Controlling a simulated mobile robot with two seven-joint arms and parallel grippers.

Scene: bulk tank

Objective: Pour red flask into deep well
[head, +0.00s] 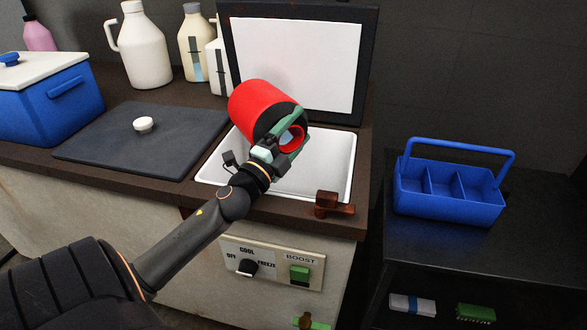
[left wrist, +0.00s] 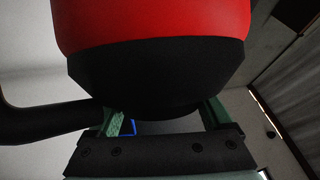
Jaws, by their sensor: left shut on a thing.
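The red flask (head: 256,102) has a red body and a black end. My left gripper (head: 283,140) is shut on it and holds it tilted over the deep well (head: 337,160), a white open basin in the counter. In the left wrist view the flask's red and black body (left wrist: 155,70) fills the upper middle, between the green fingers (left wrist: 160,118). I cannot tell whether anything is flowing out. Part of the well is hidden behind the flask and my arm. My right gripper is not in view.
The well's raised lid (head: 295,65) stands behind it. A dark closed cover (head: 140,140) with a white knob lies left. White jugs (head: 145,50) stand at the back. A brown tap-like fitting (head: 330,205) sits at the front rim. A blue caddy (head: 450,190) stands right.

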